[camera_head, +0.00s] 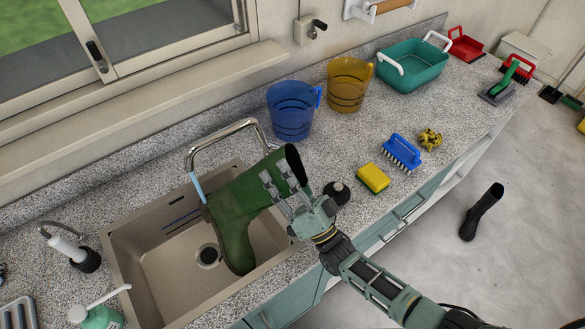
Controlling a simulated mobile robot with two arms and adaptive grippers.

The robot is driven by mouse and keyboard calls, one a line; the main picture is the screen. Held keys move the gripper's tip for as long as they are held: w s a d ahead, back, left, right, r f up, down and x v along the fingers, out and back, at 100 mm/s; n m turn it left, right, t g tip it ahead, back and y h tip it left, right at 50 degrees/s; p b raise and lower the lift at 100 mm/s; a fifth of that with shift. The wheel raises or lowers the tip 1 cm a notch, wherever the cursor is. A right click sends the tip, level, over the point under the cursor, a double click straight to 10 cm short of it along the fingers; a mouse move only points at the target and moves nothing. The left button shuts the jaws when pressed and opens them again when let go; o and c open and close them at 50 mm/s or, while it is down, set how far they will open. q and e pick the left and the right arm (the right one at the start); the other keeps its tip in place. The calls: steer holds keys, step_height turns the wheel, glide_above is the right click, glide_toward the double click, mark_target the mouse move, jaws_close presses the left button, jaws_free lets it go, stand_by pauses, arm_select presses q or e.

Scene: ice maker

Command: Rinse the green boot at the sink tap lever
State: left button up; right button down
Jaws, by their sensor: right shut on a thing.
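The green boot (236,208) is tilted over the sink basin (150,262). Its dark opening points up and right, and its foot hangs down into the basin near the drain. My right gripper (277,183) is shut on the boot's shaft near the opening. The metal tap (228,129) arches over the back of the basin. A short light-blue stream (197,186) comes down from its spout and meets the boot near the heel. The tap lever cannot be made out, and the boot hides part of the tap's base. My left gripper is out of view.
A blue bucket (290,112), a yellow bucket (347,85) and a teal tub (412,68) stand along the back. A sponge (372,178) and a blue brush (401,152) lie right of the sink.

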mark_target(253, 175)
steer(key=shift+s+a+f+b, duration=0.1)
steer(key=shift+a+f+b, duration=0.15)
steer(key=shift+a, duration=1)
steer(key=shift+s+a+f+b, duration=0.1)
steer(key=shift+a+f+b, duration=0.2)
steer(key=shift+a, duration=1)
steer(key=shift+a+f+b, duration=0.1)
steer(key=shift+a+b, duration=0.25)
steer(key=shift+a, duration=0.9)
steer(key=shift+s+a+f+b, duration=0.1)
steer(key=shift+a+f+b, duration=0.1)
steer(key=shift+a+b, duration=0.55)
steer(key=shift+a+f+b, duration=0.15)
steer(key=shift+a+b, duration=0.25)
steer(key=shift+a, duration=0.55)
steer(key=shift+a+b, duration=0.3)
steer(key=shift+a, duration=0.2)
steer(key=shift+s, duration=0.1)
steer(key=shift+s+d+p, duration=0.65)
steer(key=shift+d, duration=0.35)
steer(key=shift+s+d+p, duration=0.45)
steer(key=shift+s+d, duration=0.4)
steer(key=shift+d, duration=0.3)
steer(key=shift+s+d+p, duration=0.45)
steer(key=shift+s+d, duration=0.4)
steer(key=shift+d, duration=0.25)
steer(key=shift+r, duration=0.1)
